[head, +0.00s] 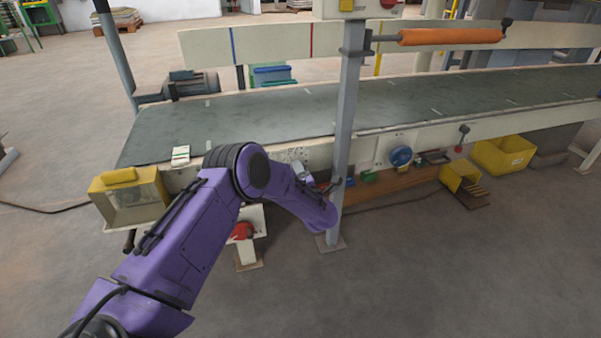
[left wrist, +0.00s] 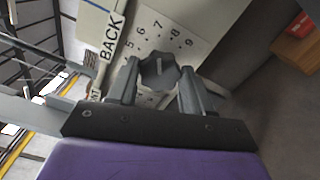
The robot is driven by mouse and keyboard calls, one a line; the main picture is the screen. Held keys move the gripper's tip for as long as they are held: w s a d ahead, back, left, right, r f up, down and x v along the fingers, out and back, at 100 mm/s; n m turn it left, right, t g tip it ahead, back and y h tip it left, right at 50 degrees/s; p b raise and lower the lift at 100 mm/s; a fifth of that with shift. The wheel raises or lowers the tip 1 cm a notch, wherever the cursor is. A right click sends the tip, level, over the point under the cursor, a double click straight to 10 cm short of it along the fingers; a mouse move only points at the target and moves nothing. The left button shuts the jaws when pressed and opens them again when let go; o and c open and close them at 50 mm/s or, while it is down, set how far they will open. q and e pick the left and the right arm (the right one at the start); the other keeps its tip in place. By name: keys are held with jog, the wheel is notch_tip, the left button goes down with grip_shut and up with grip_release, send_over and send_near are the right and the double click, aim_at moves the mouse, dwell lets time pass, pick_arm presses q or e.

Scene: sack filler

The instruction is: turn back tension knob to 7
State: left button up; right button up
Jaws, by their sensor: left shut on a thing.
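The back tension knob (left wrist: 157,77), a dark grey lobed knob, shows in the left wrist view in front of a white dial plate (left wrist: 187,27). The printed figures 5, 6, 7, 8 and 9 show on the plate, and the word BACK (left wrist: 112,37) stands at its left. My left gripper (left wrist: 160,85) is shut on the knob, one finger on each side. I cannot tell which figure the knob points at. In the head view my purple left arm hides the knob. My right gripper is not in view.
A grey post (head: 347,125) stands close to my left wrist. The long conveyor belt (head: 270,115) runs behind it. The floor in front is clear.

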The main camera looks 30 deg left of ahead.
pick_arm(q)
jog(key=shift+s+f, duration=0.1)
jog(key=shift+f, duration=0.05)
jog(key=o, duration=1)
jog(key=shift+o, duration=0.2)
jog(key=p+v, duration=0.3)
jog(key=v, duration=0.7)
jog(key=shift+s+d, duration=0.2)
jog(key=shift+s, duration=0.05)
